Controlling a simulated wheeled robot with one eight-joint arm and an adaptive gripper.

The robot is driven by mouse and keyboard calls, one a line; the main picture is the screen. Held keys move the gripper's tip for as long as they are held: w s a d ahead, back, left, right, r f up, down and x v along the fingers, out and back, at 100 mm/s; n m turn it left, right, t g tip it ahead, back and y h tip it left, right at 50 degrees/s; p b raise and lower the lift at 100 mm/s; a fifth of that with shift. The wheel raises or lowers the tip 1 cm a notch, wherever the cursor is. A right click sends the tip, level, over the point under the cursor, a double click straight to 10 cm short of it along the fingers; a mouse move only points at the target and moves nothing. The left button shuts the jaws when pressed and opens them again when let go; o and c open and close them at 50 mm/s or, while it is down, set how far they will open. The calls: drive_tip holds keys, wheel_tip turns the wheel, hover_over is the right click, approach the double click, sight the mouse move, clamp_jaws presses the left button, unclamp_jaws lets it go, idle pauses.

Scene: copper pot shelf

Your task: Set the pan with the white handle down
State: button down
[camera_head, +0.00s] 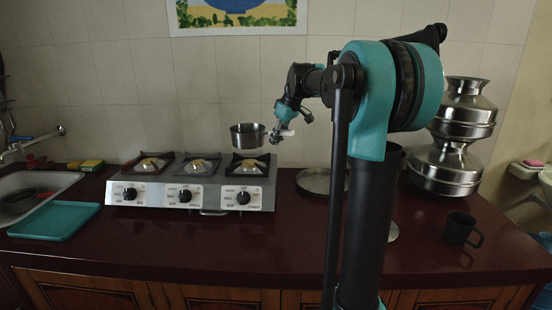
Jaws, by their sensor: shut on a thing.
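The pan (247,136) is a small metal pan with a white handle (287,132) on its right side. It is over the rightmost burner (248,165) of the stove. A small gap seems to show between the pan's bottom and the burner, and it looks level. My gripper (281,130) is at the pan's right side, shut on the white handle. The fingertips are small and partly hidden around the handle.
The stove (190,190) has three burners; the left and middle ones are bare. A teal tray (55,220) and a sink (30,190) are at left. Metal pots (450,165), a flat metal lid or plate (315,181) and a dark mug (460,230) stand at right.

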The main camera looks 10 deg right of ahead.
sight(287, 131)
wheel_tip(287, 131, down, 7)
drive_tip(key=c, duration=1.4)
unclamp_jaws()
drive_tip(key=shift+o, duration=0.2)
drive_tip(key=shift+r, duration=0.1)
drive_tip(key=v, duration=1.2)
